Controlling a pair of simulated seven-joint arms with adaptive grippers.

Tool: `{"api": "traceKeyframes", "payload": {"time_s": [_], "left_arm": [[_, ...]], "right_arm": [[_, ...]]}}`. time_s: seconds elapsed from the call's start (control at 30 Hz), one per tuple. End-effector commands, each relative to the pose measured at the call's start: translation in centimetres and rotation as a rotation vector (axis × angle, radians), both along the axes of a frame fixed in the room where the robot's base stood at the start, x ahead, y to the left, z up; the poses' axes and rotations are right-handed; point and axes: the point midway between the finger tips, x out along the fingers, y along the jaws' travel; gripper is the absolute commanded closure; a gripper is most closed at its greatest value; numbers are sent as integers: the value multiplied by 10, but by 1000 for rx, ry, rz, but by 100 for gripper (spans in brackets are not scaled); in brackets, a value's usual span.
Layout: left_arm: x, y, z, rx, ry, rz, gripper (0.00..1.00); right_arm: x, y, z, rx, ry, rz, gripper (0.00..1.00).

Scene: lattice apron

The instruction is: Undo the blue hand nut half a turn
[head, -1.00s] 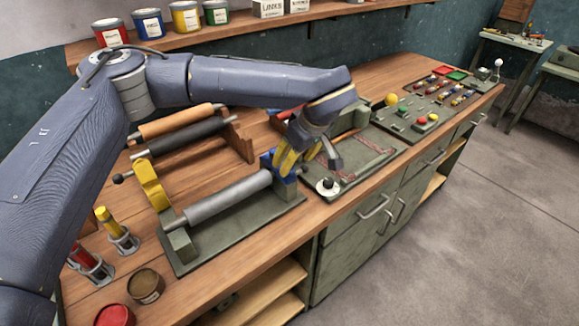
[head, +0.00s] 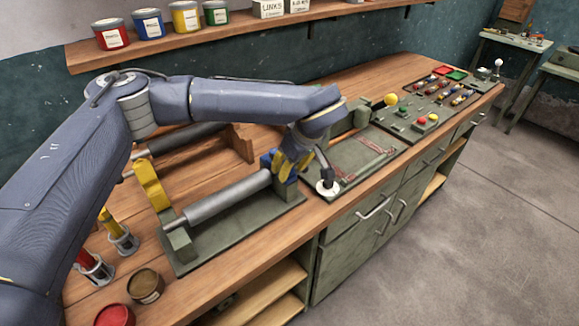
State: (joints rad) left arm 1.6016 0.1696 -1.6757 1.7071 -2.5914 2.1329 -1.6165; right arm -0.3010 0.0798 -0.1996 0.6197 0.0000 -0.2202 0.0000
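The blue hand nut (head: 291,172) is at the right end of the grey roller (head: 228,199), on a green stand. Only bits of blue show, because my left gripper covers most of it. My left gripper (head: 284,170), with yellow fingers, points down at the nut from above. The fingers overlap the blue in this view. I cannot tell whether they touch or grip it. My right gripper is not in view.
A yellow bracket (head: 152,185) stands at the roller's left end. A green plate with a white round piece (head: 327,187) lies just right of my gripper. Marker holders and open tins (head: 146,286) stand at the front left. A shelf with paint cans (head: 186,17) is behind.

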Motion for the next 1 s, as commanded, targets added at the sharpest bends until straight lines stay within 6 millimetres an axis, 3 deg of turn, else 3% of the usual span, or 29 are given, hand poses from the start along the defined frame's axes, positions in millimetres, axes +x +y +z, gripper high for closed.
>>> {"api": "traceKeyframes", "payload": {"time_s": [0.03, 0.3, 0.67, 1.0], "left_arm": [[0, 0, 0, 0, 0, 0, 72], [0, 0, 0, 0, 0, 0, 100], [0, 0, 0, 1, 0, 52, 100], [1, -1, 0, 3, -1, 306, 100]], "right_arm": [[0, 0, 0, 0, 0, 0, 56], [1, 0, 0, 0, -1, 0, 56], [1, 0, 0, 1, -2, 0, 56], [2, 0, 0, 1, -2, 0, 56]]}}
